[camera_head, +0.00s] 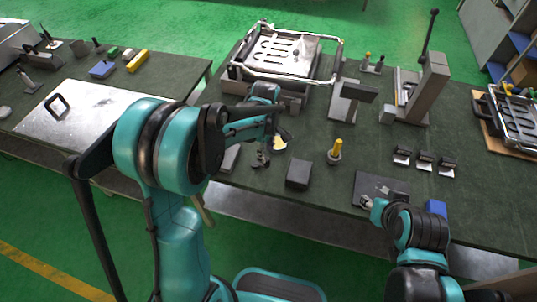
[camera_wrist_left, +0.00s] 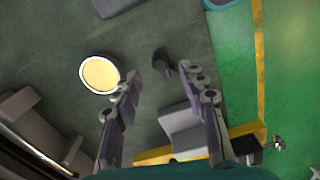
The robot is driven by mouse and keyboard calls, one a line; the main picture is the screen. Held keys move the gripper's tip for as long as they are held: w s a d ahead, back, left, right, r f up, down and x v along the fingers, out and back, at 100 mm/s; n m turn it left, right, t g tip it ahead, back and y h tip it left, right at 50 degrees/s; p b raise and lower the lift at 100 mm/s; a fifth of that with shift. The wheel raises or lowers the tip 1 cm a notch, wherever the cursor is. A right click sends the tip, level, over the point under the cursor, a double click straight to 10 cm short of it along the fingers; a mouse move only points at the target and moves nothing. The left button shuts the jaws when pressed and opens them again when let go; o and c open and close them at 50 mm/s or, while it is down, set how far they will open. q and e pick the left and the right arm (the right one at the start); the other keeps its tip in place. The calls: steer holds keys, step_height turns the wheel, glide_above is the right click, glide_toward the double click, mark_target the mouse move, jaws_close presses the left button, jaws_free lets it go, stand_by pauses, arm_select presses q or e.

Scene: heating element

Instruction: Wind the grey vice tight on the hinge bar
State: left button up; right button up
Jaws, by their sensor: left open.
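The heater frame (camera_head: 240,72) with its metal bars lies at the back of the bench. A grey block (camera_head: 292,103), which looks like the vice, sits at its front bar, partly behind my left arm. In the left wrist view a grey block (camera_wrist_left: 32,120) stands beside a metal bar at the lower left; its handle cannot be made out. My left gripper (camera_head: 262,160) is open and empty over the bench, in front of the frame. Its two fingers (camera_wrist_left: 165,115) are spread apart. My right gripper (camera_head: 368,203) is low over a dark plate (camera_head: 390,184); its jaws are unclear.
A yellow disc in a pale ring (camera_wrist_left: 100,75) lies beside my left fingers. Another grey block (camera_wrist_left: 183,130) is close to them. A dark block (camera_head: 298,173) and a yellow-topped post (camera_head: 336,150) stand to the right. A tall grey stand (camera_head: 430,90) is farther right.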

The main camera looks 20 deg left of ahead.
arm_select(q)
step_height(320, 180, down, 6)
steer(key=shift+r+b, duration=0.15)
steer(key=shift+b, duration=0.8)
steer(key=shift+f, duration=0.35)
jaws_close()
